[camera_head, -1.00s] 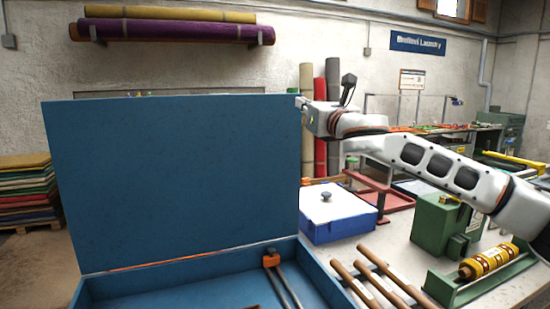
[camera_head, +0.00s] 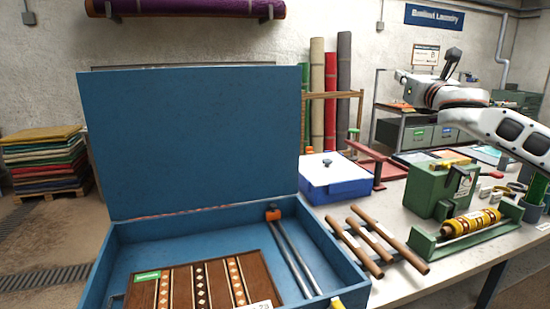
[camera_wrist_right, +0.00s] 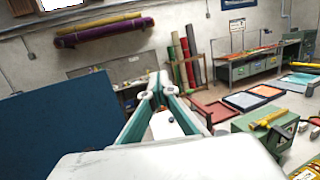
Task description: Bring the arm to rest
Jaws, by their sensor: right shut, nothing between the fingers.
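My right arm comes in from the right in the head view, white with dark joints. My right gripper (camera_head: 403,78) is at the arm's left end, raised in the air right of the blue lid and above the back of the bench. In the right wrist view the two fingers of my right gripper (camera_wrist_right: 158,82) meet at their tips with nothing between them. My left gripper is not in view.
A blue case (camera_head: 330,262) stands open, its lid (camera_head: 195,140) upright, with a brown patterned board (camera_head: 200,287) inside. The bench (camera_head: 400,203) holds a blue-and-white box (camera_head: 333,180), wooden rollers (camera_head: 390,238) and a green machine (camera_head: 440,190). Rolled rugs (camera_head: 330,100) stand behind.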

